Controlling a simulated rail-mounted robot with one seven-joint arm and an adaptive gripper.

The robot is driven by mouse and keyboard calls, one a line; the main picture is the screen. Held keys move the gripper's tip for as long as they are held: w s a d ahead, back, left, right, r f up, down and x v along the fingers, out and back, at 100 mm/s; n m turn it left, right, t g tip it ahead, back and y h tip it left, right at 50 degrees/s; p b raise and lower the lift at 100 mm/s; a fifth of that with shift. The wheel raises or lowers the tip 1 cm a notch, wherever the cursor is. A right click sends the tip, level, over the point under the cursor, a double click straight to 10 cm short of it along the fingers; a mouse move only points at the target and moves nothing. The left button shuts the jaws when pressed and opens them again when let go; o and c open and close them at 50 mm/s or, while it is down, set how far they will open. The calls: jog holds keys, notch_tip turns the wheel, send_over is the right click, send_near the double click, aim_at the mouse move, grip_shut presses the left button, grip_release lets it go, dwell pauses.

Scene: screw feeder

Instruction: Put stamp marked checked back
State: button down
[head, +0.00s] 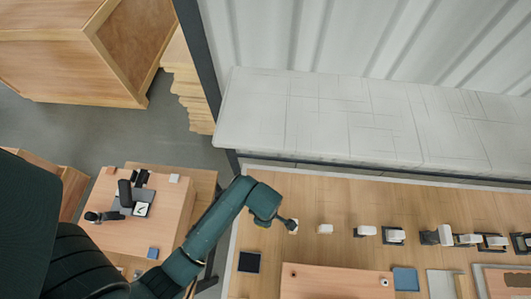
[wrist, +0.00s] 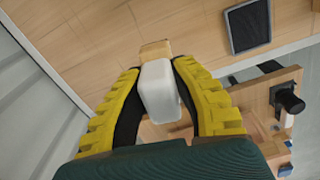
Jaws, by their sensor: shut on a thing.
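My gripper (wrist: 158,76) is shut on a white block with a tan end, which I take to be the stamp (wrist: 160,98); any "checked" marking on it cannot be read. In the head view, my gripper (head: 287,223) is at the left part of the long wooden table (head: 310,190), with the white stamp (head: 293,227) at its tip. Whether the stamp touches the table is unclear. A similar small white block (head: 325,229) stands to its right.
Several white items on dark bases, such as this one (head: 366,231), line the table to the right. A dark flat pad (head: 249,262) lies below my gripper. A wooden board (head: 335,282) lies in front. A smaller wooden table (head: 160,225) with a black device (head: 125,193) stands left.

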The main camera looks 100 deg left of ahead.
jog(key=shift+s+f+n, duration=0.3)
jog(key=shift+s+n, duration=0.25)
jog(key=shift+n, duration=0.25)
notch_tip(320, 180, down, 10)
jog(key=b, duration=0.2)
jog(key=shift+b, duration=0.4)
jog(key=c, duration=1)
grip_release()
jog(key=shift+o, duration=0.2)
notch_tip(320, 180, up, 12)
jog(key=p, duration=0.3)
jog(key=shift+r, duration=0.15)
